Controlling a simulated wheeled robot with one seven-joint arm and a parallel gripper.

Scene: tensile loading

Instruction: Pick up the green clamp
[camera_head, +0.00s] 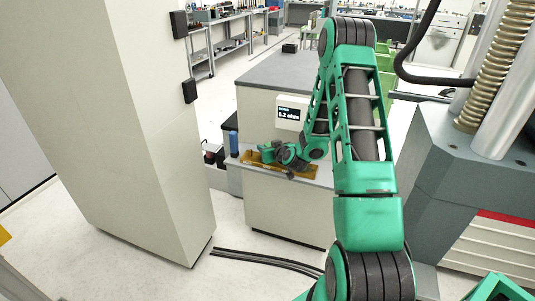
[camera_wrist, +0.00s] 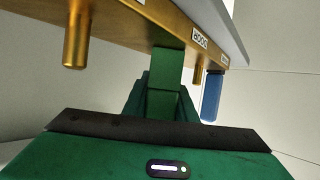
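In the wrist view, a green block-shaped piece (camera_wrist: 166,78), which looks like the green clamp, stands upright just beyond the dark front edge of my gripper. Its top meets the underside of a brass-coloured rack (camera_wrist: 105,12). A wider, darker green part shows behind it. I cannot make out my fingertips or tell whether they touch it. In the head view, my gripper (camera_head: 268,152) is at the rack (camera_head: 310,172) on the bench, and my own wrist hides most of that spot. The clamp cannot be told apart from my green gripper there.
The rack has brass pegs (camera_wrist: 76,40) pointing down and small white labels. A blue cylinder (camera_wrist: 212,97) is close by on the right; it also shows in the head view (camera_head: 234,143). A display box (camera_head: 291,113) stands behind. A pale column (camera_head: 150,130) stands left.

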